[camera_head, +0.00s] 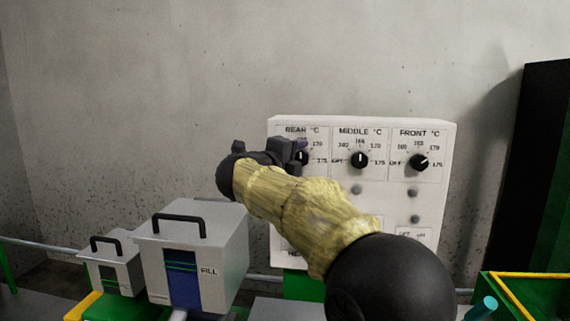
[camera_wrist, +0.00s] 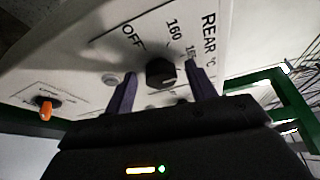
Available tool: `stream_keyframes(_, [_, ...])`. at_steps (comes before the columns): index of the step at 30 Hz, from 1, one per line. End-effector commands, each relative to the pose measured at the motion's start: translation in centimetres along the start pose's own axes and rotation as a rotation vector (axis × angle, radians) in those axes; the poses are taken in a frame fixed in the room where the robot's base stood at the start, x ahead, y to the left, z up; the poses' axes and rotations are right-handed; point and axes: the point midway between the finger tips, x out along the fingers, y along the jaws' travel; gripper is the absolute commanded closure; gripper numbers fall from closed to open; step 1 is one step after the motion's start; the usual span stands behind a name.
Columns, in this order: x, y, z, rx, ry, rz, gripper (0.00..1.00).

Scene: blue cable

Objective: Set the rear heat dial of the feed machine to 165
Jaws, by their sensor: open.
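The feed machine's white panel (camera_head: 390,205) stands against the wall, with three dials labelled REAR, MIDDLE and FRONT. The black rear dial (camera_head: 302,157) is at the panel's upper left, partly hidden by my gripper (camera_head: 294,149). In the wrist view the rear dial (camera_wrist: 161,73) shows between the two purple fingers of my gripper (camera_wrist: 160,76), which is open, one finger on each side. OFF, 160 and part of another number are readable around it there. I cannot tell whether the fingers touch the dial, nor its exact setting.
The middle dial (camera_head: 360,160) points about straight up; the front dial (camera_head: 419,162) is turned. An orange switch (camera_wrist: 45,109) sits on the panel in the wrist view. A grey FILL box (camera_head: 222,250) and a smaller handled box (camera_head: 106,255) stand left. A black cabinet (camera_head: 530,190) is right.

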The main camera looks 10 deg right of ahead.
Motion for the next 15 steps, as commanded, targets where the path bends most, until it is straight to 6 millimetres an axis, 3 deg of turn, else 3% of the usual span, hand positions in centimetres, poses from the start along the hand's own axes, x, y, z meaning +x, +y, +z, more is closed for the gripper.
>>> stream_keyframes(5, [-1.8, 0.1, 0.1, 0.0, -0.004, 0.001, 0.44])
stream_keyframes(15, [-8.4, 0.1, 0.1, 0.0, -0.004, 0.0, 0.44])
